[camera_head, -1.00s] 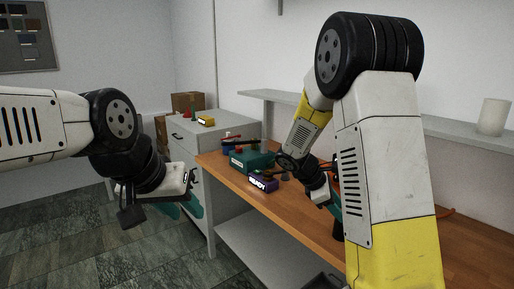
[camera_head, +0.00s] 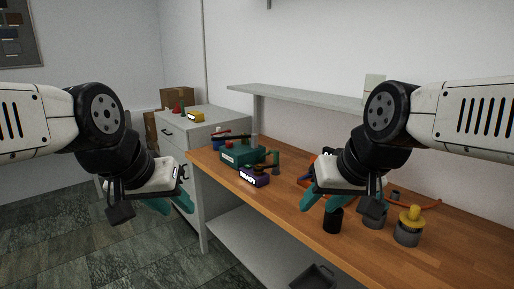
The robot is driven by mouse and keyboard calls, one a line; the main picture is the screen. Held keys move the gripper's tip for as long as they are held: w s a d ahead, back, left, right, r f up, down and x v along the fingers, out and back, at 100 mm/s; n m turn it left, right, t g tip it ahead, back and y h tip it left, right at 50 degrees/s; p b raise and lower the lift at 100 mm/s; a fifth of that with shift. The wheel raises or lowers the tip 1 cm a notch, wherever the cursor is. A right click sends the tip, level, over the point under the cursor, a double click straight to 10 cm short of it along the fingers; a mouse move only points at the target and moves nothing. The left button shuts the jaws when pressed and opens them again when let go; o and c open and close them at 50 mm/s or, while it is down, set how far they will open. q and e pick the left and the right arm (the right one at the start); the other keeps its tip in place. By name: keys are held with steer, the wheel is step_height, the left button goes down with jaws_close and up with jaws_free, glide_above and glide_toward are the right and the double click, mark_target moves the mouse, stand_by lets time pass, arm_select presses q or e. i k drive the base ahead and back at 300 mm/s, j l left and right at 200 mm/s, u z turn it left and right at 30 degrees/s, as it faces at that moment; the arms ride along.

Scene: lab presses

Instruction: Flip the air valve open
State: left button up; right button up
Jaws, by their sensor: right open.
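I cannot make out the air valve for certain. An orange part (camera_head: 328,152) shows behind my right gripper, which hides most of that spot. An orange hose (camera_head: 428,205) lies on the bench further right. My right gripper (camera_head: 345,203) is open and empty, with its teal fingers pointing down over the front part of the bench. My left gripper (camera_head: 168,204) hangs to the left of the bench, in front of the drawer cabinet. Its teal fingers look apart, with nothing between them.
A black cup (camera_head: 332,221) and a grey pot with a yellow knob (camera_head: 407,229) stand at the right. A drawer cabinet (camera_head: 212,133) adjoins the bench.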

mark_target(307, 175)
steer(key=z, duration=0.55)
steer(key=i+j, duration=0.1)
steer(key=i, duration=0.8)
steer(key=l+z, duration=0.05)
